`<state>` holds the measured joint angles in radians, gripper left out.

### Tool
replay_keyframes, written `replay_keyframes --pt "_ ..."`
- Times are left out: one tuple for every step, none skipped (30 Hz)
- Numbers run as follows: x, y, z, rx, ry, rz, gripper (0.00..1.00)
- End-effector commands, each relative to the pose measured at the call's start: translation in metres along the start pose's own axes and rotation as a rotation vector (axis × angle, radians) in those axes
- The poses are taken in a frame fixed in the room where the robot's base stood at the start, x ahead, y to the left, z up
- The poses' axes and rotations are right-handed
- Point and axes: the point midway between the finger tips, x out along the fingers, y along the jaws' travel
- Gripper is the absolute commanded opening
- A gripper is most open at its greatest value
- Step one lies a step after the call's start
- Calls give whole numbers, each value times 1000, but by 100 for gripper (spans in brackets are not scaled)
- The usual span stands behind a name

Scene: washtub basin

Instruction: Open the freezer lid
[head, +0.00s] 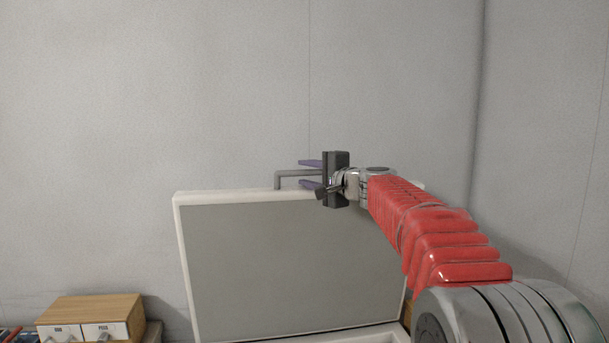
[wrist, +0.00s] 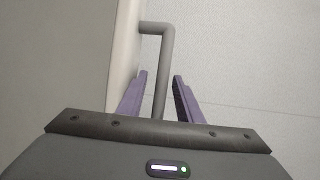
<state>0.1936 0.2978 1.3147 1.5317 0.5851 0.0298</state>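The freezer lid (head: 270,265) stands raised, close to upright, with its grey inner panel and white rim facing the head camera. A grey bar handle (head: 285,173) sticks up from its top edge and bends to the right. My gripper (head: 303,174) is open at the lid's top edge, with one purple finger on each side of the handle. In the wrist view, the handle (wrist: 156,28) runs between the spread fingers of my gripper (wrist: 161,76), with a gap clear on the right. The lid's edge (wrist: 125,45) lies to the left. My arm hides the lid's upper right corner.
A wooden box with white drawer fronts (head: 92,310) stands at the lower left, beside the freezer. A plain grey wall (head: 150,100) rises behind everything. The space above the lid is free. Only a strip of the freezer's body shows at the bottom.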

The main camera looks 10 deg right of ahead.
Motion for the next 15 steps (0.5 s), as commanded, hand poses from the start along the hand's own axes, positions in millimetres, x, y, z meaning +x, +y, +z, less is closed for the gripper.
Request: replay_keyframes --pt "0 0 0 0 0 0 32" --pt "0 0 0 0 0 0 32" --pt "0 0 0 0 0 0 32" --pt "0 0 0 0 0 0 30" --pt "0 0 0 0 0 0 28" --pt "0 0 0 0 -1 0 25" --pt "0 0 0 0 -1 0 23" --pt "0 0 0 0 -1 0 21" --pt "0 0 0 0 -1 0 18" --pt "0 0 0 0 -1 0 16" --pt "0 0 0 0 -1 0 14" --pt "0 0 0 0 -1 0 11" --pt "0 0 0 0 -1 0 9" --pt "0 0 1 0 -1 1 7" --pt "0 0 1 0 -1 1 4"
